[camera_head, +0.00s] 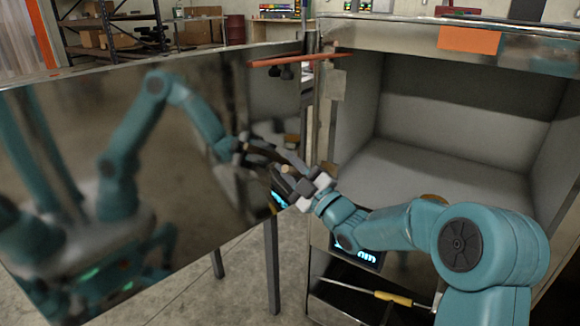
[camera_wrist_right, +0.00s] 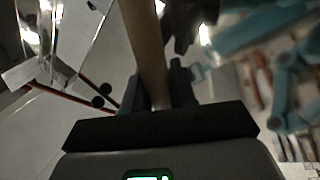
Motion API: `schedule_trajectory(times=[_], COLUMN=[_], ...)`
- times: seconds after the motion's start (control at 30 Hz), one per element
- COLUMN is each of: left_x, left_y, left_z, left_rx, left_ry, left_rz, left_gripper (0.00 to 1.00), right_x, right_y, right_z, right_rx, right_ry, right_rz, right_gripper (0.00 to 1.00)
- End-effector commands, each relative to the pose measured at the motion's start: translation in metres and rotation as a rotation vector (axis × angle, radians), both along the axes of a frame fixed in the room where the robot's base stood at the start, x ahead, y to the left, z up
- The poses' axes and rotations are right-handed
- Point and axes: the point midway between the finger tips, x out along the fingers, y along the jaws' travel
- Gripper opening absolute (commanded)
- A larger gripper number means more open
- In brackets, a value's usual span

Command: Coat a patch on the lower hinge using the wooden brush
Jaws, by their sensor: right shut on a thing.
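My right gripper (camera_head: 290,184) comes in from the right in the head view and is at the edge between the open shiny door (camera_head: 130,200) and the trailer frame (camera_head: 324,120). In the right wrist view, the gripper (camera_wrist_right: 152,92) is shut on a brown wooden handle (camera_wrist_right: 147,45), which I take as the wooden brush. The bristles are not clear in either view. I cannot make out the lower hinge; the gripper covers part of the door edge. Whether the brush touches anything cannot be told. My left gripper shows in neither view, apart from possible mirrored shapes in the door.
The trailer's open grey compartment (camera_head: 430,170) lies to the right. A yellow-handled tool (camera_head: 393,298) lies low in front. An orange label (camera_head: 469,40) is on the upper frame. Shelving (camera_head: 110,30) stands behind.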

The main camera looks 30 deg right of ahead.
Motion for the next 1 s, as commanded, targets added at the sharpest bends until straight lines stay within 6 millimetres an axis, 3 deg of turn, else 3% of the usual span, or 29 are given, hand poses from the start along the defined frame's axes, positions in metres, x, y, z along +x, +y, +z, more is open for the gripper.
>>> schedule_trajectory(times=[1.0], left_x=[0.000], left_y=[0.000], left_z=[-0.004], left_rx=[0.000], left_ry=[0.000], left_rz=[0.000], left_gripper=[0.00], right_x=[0.004], right_y=[-0.014], right_z=[-0.001], right_rx=[0.000], right_ry=[-0.001], right_rz=[-0.001], right_gripper=[0.00])
